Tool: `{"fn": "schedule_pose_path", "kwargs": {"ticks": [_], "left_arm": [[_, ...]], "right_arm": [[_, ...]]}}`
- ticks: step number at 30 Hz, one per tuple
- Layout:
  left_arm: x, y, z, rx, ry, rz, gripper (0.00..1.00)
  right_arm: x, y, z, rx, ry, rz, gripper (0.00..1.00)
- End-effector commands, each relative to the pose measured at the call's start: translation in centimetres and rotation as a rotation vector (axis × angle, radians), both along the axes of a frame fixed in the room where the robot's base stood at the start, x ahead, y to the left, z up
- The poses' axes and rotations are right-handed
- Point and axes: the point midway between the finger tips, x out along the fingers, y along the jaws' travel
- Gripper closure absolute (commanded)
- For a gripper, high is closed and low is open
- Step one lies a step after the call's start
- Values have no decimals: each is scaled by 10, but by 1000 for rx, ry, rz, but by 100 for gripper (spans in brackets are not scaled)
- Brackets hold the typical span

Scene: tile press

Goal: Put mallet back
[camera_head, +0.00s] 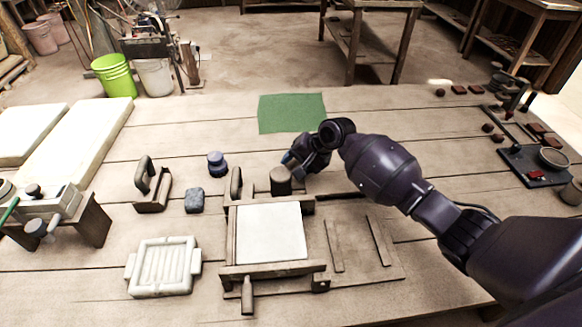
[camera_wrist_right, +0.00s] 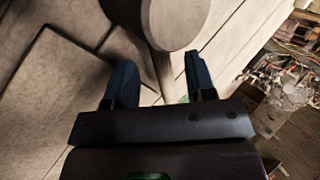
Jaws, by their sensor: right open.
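The mallet (camera_head: 281,182) shows in the head view as a grey-brown, cylinder-like head beside the back edge of the wooden press frame. In the right wrist view, its round head (camera_wrist_right: 175,18) is at the top, and the handle (camera_wrist_right: 163,72) runs down between my fingers. My right gripper (camera_head: 292,160) is just behind the mallet head. It is open, with its blue fingertips (camera_wrist_right: 161,82) on either side of the handle. I cannot tell whether they touch it. My left gripper is not in view.
The wooden press frame (camera_head: 228,268) holds a white slab (camera_head: 270,232). A green mat (camera_head: 292,113) lies behind. A blue-grey jar (camera_head: 217,163), a grey block (camera_head: 194,200) and a pale ribbed mould (camera_head: 163,266) stand left. A dark tray (camera_head: 520,168) is at far right.

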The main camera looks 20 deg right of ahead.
Motion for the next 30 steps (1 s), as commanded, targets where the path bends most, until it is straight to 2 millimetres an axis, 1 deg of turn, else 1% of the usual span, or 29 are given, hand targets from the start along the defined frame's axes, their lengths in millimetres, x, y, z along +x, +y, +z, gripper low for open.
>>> {"fn": "schedule_pose_path", "kwargs": {"ticks": [1,3,9,12,15,19,30], "left_arm": [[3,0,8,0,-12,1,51],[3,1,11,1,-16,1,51],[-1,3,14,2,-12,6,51],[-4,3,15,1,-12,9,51],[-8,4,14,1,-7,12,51],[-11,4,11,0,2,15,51],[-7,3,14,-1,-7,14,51]], "right_arm": [[-2,-6,16,-1,-9,-1,50],[-7,-13,27,0,-8,-1,50],[-20,-31,55,0,-7,-1,50],[-25,-37,65,1,-4,-1,50],[-29,-42,71,1,-4,0,50],[-31,-45,75,1,-1,0,50],[-32,-45,75,2,1,0,50]]}}
